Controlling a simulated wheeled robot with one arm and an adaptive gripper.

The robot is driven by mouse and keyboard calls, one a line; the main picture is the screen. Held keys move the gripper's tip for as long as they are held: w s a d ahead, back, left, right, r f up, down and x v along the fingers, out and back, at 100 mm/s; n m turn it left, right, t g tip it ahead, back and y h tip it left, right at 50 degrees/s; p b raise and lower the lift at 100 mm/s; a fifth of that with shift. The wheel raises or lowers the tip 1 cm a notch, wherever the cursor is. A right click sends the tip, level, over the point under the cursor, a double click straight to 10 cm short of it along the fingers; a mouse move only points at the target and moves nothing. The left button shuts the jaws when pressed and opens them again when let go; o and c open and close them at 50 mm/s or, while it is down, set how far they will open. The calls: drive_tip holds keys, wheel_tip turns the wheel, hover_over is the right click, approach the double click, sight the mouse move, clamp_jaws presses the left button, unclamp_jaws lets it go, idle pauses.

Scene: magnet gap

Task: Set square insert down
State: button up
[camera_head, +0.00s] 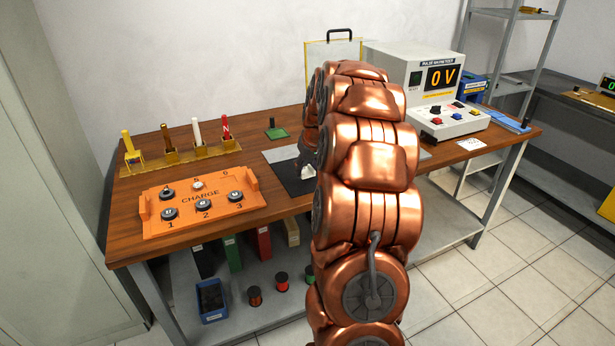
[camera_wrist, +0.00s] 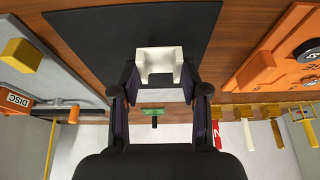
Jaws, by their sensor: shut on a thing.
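A white block-like piece with a notched, U-shaped outline, which I take to be the square insert (camera_wrist: 160,62), sits between my fingertips in the wrist view. My gripper (camera_wrist: 160,80) is shut on it. The black mat (camera_wrist: 85,30) lies behind the piece in that view, and I cannot tell whether the two touch. In the head view the black mat (camera_head: 291,183) is on the wooden table, and my copper arm hides much of the area around the gripper. Only a small pale part shows beside the arm there.
A green pad (camera_head: 277,135) lies further back. A meter reading 0 V (camera_head: 399,103) stands at the right.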

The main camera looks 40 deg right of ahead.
sight(308, 175)
drive_tip(key=shift+f, duration=1.7)
drive_tip(key=shift+f, duration=0.15)
drive_tip(key=o, duration=0.8)
drive_tip(key=shift+b+v, duration=0.3)
drive_tip(key=shift+v, duration=5.9)
